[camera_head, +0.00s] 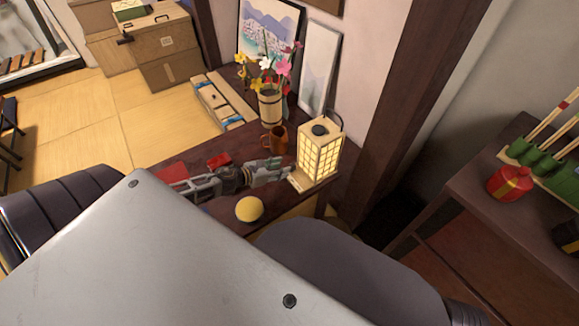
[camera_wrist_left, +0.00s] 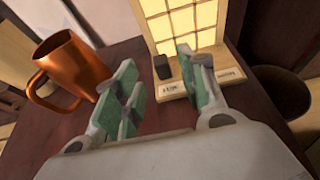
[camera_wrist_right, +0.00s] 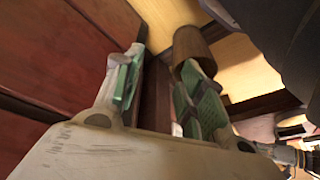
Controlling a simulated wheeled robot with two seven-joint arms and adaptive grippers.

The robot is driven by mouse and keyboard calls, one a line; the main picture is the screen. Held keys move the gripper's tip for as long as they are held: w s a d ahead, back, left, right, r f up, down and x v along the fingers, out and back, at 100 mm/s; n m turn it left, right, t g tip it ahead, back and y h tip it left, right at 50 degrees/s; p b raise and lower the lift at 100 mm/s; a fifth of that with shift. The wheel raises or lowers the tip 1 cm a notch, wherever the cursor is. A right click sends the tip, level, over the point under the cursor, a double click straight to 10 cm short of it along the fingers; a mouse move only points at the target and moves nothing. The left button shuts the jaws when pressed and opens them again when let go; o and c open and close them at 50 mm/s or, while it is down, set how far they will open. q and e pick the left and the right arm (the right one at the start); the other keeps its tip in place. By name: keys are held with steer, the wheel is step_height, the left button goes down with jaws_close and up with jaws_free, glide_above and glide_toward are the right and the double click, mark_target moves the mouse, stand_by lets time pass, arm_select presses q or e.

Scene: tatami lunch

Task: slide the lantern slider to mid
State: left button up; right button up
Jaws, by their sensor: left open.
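The lit lantern (camera_head: 318,150) stands upright near the right end of the dark low table, and its lower part shows in the left wrist view (camera_wrist_left: 182,25). Its pale base strip (camera_wrist_left: 208,83) carries small labels too blurred to read surely. A small dark slider knob (camera_wrist_left: 163,67) sits toward the left end of this strip. My left gripper (camera_head: 283,170) is open in front of the lantern base. In the left wrist view its fingers (camera_wrist_left: 160,84) are spread, with the knob showing between and beyond them, apparently untouched. My right gripper (camera_wrist_right: 162,82) is open and empty, away from the lantern.
A copper mug (camera_wrist_left: 73,68) stands left of my left gripper, close to its finger. A dark wooden post (camera_head: 405,90) rises behind the lantern.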

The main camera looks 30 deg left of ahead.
mark_target(292, 165)
arm_select(q)
steer(key=shift+b+x, duration=0.3)
steer(key=shift+x, duration=2.25)
steer(key=shift+w, duration=0.1)
arm_select(e)
steer(key=shift+a+f, duration=0.3)
steer(key=shift+f, duration=0.25)
arm_select(q)
steer(key=shift+d+f, duration=0.1)
arm_select(e)
steer(key=shift+f, duration=0.1)
arm_select(q)
steer(key=shift+c, duration=0.2)
jaws_close()
arm_select(e)
steer(key=shift+w+r, duration=0.1)
steer(key=shift+r, duration=0.2)
